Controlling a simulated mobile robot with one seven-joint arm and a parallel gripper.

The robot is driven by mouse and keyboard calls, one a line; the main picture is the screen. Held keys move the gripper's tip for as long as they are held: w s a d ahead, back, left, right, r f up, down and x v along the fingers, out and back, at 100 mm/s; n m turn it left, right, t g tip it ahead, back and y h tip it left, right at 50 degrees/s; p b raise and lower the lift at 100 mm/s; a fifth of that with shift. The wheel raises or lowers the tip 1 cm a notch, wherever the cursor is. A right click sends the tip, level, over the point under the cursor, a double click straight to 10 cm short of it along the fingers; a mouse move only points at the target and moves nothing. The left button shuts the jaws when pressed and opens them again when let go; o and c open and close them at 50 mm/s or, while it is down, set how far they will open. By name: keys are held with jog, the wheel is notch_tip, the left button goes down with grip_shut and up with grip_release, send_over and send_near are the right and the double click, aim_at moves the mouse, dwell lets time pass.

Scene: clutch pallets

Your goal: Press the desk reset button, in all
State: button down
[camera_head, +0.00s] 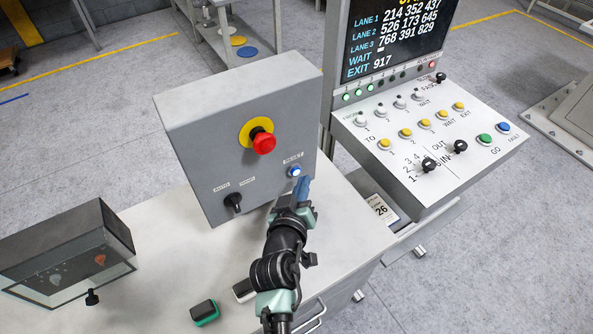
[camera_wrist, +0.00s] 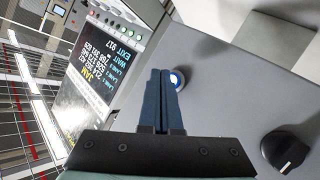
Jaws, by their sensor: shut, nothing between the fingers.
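The reset button (camera_head: 294,171) is a small blue-and-white lit button under a RESET label, on the face of a grey control box (camera_head: 190,110) standing on the desk (camera_head: 160,250). My gripper (camera_head: 303,184) is shut and empty, its blue fingertips just below and right of the button in the head view. In the wrist view the button (camera_wrist: 177,78) shows right beside the tips of the shut fingers (camera_wrist: 160,72), partly hidden by them. I cannot tell whether the fingers touch it.
The box also bears a red emergency stop (camera_head: 264,143) and a black selector knob (camera_head: 233,202), which shows in the wrist view (camera_wrist: 286,151). A sloped console (camera_head: 400,170) with a screen (camera_head: 400,35) stands to the right. A clear-fronted case (camera_head: 70,255) sits at left.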

jog(key=shift+w+a, duration=0.1)
jog(key=shift+w+a+b, duration=0.15)
jog(key=shift+w+b, duration=0.1)
jog(key=shift+b, duration=0.05)
jog(key=shift+w+a+b, duration=0.3)
jog(key=shift+w+b, duration=0.05)
jog(key=shift+w, duration=0.05)
dwell(0.9)
jog(key=shift+s, duration=0.1)
jog(key=shift+s+d+p, duration=0.4)
jog(key=shift+s+d, duration=0.15)
jog(key=shift+s, duration=0.1)
jog(key=shift+s+d+p, duration=0.6)
jog(key=shift+s+d, duration=0.15)
jog(key=shift+s, duration=0.3)
jog(key=shift+s+d+p, duration=0.55)
jog(key=shift+s+d, duration=0.15)
jog(key=shift+s, duration=0.3)
